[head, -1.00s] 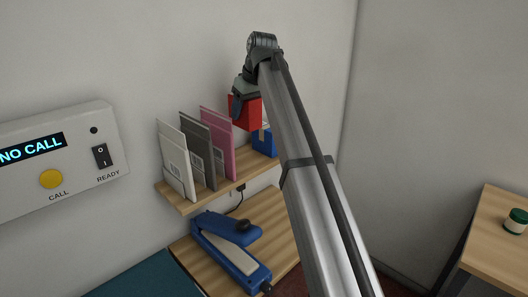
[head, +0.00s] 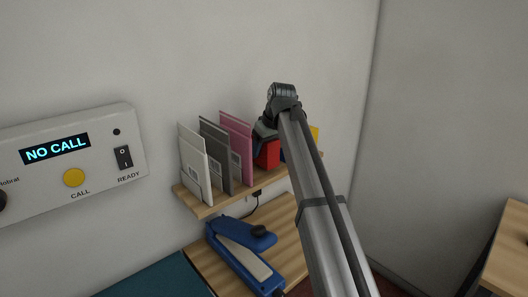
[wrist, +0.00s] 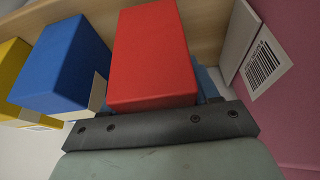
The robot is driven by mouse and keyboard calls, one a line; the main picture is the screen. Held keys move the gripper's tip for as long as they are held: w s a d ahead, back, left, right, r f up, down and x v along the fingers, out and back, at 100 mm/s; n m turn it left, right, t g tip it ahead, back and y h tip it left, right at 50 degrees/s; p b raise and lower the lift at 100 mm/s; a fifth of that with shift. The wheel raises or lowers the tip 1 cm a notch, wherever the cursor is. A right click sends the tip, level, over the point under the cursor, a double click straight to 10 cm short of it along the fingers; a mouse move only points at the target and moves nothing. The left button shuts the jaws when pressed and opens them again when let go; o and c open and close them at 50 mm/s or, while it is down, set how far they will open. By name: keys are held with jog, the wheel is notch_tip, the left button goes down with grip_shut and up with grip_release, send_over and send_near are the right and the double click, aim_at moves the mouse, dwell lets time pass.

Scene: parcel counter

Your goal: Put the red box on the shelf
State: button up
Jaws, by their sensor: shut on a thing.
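The red box (head: 267,153) is at the wooden shelf (head: 207,209), just right of the pink folder (head: 237,145). My gripper (head: 263,137) is shut on the red box, partly hidden by my arm in the head view. In the wrist view the red box (wrist: 152,58) stands out beyond the gripper's dark bar (wrist: 155,128), with the shelf board (wrist: 205,25) behind it. I cannot tell whether the box touches the shelf.
A blue box (wrist: 62,62) is close to the left of the red box in the wrist view, with a yellow box (wrist: 14,72) beyond. White (head: 193,160) and grey folders (head: 215,150) stand on the shelf. A blue sealer (head: 245,255) lies below.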

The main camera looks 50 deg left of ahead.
aim_at(274, 141)
jog(key=shift+f, duration=0.65)
jog(key=shift+f, duration=0.15)
jog(key=o, duration=1.2)
jog(key=v, duration=1.2)
